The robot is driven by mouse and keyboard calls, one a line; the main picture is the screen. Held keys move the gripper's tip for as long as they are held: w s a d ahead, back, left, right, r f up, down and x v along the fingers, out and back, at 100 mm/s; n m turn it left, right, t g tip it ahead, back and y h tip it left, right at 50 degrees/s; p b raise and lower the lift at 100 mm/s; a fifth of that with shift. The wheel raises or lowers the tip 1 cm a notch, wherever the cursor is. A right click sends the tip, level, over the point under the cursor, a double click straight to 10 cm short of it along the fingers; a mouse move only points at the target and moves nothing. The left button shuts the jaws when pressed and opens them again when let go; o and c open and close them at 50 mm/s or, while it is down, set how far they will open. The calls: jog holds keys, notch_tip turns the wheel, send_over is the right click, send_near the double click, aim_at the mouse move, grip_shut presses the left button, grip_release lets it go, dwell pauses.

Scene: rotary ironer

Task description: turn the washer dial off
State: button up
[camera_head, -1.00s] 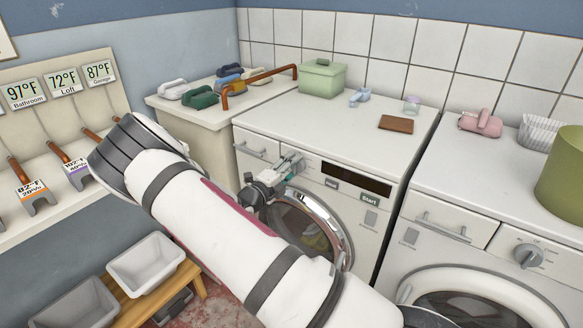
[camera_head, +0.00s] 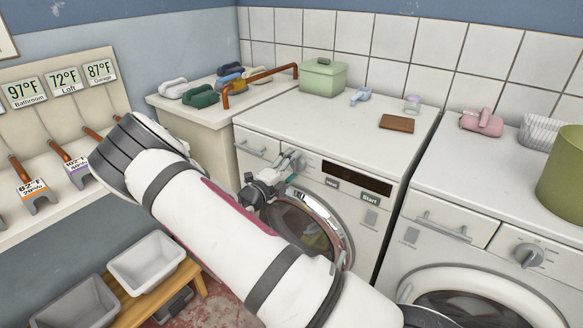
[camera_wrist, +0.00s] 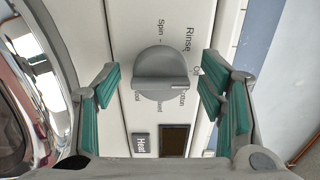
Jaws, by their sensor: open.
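The washer dial (camera_wrist: 162,73), a grey round knob with a raised grip bar, sits on the white washer panel in the wrist view. A pale mark is at the bar's right end, between the Off label and the label below it. Rinse and Spin are printed above the dial. My gripper (camera_wrist: 160,92) is open, with its green-padded fingers on either side of the dial and visible gaps to it. In the head view my gripper (camera_head: 284,172) is at the front panel of the left machine (camera_head: 325,125), the washer, and hides the dial.
The washer's round chrome-rimmed door (camera_head: 318,228) is just below my gripper. A Heat button (camera_wrist: 141,144) and dark display (camera_wrist: 174,140) are near the dial. A second machine with its own dial (camera_head: 529,256) stands at right. A drawer (camera_head: 257,147) is at left.

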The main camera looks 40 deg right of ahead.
jog(key=v, duration=1.2)
jog(key=s+r+m+g+y+p, duration=0.1)
jog(key=s+r+m+g+y, duration=0.4)
jog(key=s+m, duration=0.5)
jog(key=s+r+m+g+y+p, duration=0.1)
jog(key=s+r+m+g+y, duration=0.2)
jog(key=s+r+m, duration=0.65)
jog(key=s+a+r+m+t+y+p, duration=0.1)
jog(key=s+a+r+m+t+y, duration=0.2)
jog(key=m, duration=0.7)
jog(key=s+a+r+m+t+y+p, duration=0.1)
jog(key=s+a+r+m+t+y, duration=0.2)
jog(key=s, duration=0.9)
jog(key=a+r+m+y, duration=0.3)
jog(key=a+r+m, duration=0.2)
jog(key=a+m, duration=0.1)
jog(key=shift+a+m, duration=0.25)
jog(key=shift+m, duration=0.5)
